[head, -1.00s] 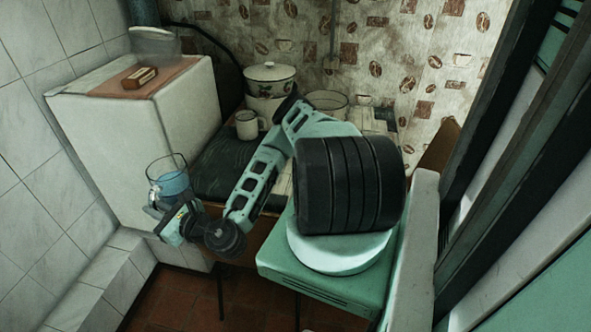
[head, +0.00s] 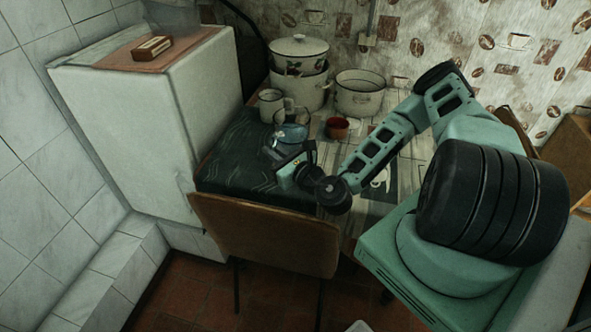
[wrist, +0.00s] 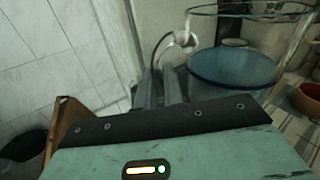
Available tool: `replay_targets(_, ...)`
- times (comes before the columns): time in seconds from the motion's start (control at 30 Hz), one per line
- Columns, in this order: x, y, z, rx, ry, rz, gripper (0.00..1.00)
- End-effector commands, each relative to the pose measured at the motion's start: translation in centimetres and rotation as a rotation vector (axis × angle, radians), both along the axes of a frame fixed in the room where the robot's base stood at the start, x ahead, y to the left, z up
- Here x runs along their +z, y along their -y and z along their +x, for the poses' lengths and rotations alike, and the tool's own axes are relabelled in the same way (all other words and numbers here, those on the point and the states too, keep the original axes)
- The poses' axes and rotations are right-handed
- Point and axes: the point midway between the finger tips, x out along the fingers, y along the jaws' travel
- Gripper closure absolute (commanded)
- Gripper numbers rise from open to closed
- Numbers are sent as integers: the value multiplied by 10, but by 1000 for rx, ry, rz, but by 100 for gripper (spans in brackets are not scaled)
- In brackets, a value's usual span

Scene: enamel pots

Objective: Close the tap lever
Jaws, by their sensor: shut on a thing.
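I cannot make out a tap lever in either view. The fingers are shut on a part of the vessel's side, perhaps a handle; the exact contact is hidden.
A white mug (head: 270,104), a stack of enamel pots (head: 298,92), a wide pot (head: 360,96) and a red bowl (head: 338,127) stand close behind and to the right. A white cabinet (head: 150,120) is left. A brown chair (head: 265,235) is in front.

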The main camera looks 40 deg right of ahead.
Motion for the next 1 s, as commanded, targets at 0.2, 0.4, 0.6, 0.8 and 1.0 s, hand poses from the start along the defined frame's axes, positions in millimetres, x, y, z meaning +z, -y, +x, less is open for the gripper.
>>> replay_targets(0.2,-11,13,14,100,7,-15,100)
replay_targets(0.4,-18,26,27,208,4,-19,100)
replay_targets(0.6,-20,40,38,305,2,-20,100)
replay_targets(0.8,-18,49,44,357,0,-16,100)
replay_targets(1.0,-30,52,46,369,-4,-9,100)
